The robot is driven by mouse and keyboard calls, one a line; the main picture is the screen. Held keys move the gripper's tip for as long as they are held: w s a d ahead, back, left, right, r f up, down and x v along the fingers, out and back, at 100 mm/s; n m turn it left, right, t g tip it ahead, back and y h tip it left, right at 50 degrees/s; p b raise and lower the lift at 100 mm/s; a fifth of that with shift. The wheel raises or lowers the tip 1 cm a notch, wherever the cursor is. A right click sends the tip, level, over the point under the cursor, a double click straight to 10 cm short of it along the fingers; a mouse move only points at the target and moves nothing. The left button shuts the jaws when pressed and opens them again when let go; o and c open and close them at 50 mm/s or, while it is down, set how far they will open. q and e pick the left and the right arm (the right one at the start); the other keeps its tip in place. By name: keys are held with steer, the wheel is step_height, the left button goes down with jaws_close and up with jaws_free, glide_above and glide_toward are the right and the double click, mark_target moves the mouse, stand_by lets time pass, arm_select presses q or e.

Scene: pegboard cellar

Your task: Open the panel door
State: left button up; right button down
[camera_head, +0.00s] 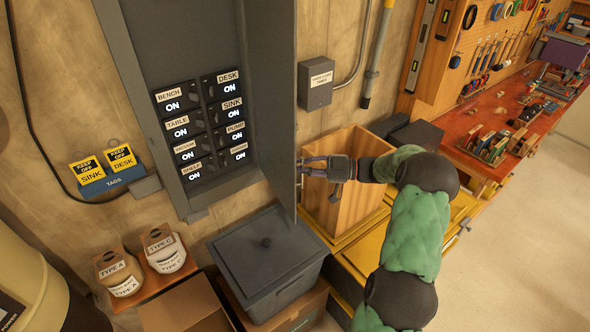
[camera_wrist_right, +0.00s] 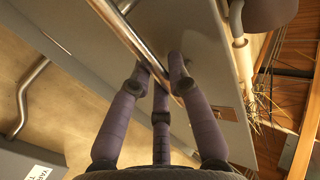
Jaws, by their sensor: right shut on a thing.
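The grey panel door (camera_head: 268,90) stands swung out from the grey wall cabinet (camera_head: 130,60), so the rows of labelled switches (camera_head: 200,125) inside show, all reading ON. My right gripper (camera_head: 304,168) is at the door's outer face, near its lower free edge. In the right wrist view, the fingers (camera_wrist_right: 160,72) are shut around a shiny metal bar handle (camera_wrist_right: 122,32) on the door (camera_wrist_right: 205,50). The handle is mostly hidden in the head view. My left gripper is not in view.
A grey lidded bin (camera_head: 268,245) stands below the door. A wooden crate (camera_head: 345,205) stands beside my right gripper. A red workbench (camera_head: 505,115) is at the right; open floor lies in front.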

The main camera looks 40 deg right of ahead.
steer(key=shift+d+f, duration=0.3)
steer(key=shift+d, duration=0.55)
steer(key=c, duration=1.3)
jaws_free()
steer(key=shift+o, duration=0.7)
steer(key=shift+w+d+r, duration=0.1)
steer(key=shift+d, duration=0.05)
steer(key=shift+r, duration=0.1)
steer(key=v, duration=1.2)
